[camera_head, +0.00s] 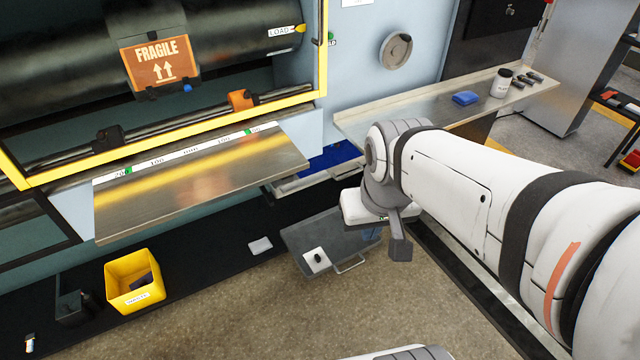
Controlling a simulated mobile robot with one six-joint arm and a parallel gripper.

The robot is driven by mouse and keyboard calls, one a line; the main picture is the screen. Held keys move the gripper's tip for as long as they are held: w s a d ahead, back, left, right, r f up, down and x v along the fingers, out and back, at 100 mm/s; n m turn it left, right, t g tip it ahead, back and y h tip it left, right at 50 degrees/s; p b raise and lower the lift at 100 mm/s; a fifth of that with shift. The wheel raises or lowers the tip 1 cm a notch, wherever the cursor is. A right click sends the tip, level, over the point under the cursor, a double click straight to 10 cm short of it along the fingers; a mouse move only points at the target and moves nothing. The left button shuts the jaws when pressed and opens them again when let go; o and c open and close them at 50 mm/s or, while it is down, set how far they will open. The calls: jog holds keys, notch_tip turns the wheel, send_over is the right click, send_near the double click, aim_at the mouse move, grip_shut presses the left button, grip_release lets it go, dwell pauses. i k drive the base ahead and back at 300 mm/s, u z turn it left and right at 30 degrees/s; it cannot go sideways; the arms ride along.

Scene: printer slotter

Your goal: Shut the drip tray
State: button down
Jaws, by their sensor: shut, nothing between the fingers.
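A dark grey tray (312,234) with a bar handle and a white label on its front part sticks out low below the machine, and I take it for the drip tray. It looks pulled out over the floor. My gripper (400,248) points down just right of the tray's right side and is shut and empty. My wrist hides part of the tray's right rear, and I cannot tell whether the gripper touches it.
A metal shelf (190,190) juts from the machine above left. A blue-lined drawer (325,160) lies behind the tray. A yellow bin (133,281) stands at lower left. A side counter (440,105) holds a blue cloth and a white jar. The floor in front is clear.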

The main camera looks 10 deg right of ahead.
aim_at(325, 229)
jog(key=z, duration=0.9)
jog(key=k, duration=1)
jog(key=u, duration=1.35)
jog(key=i, duration=1)
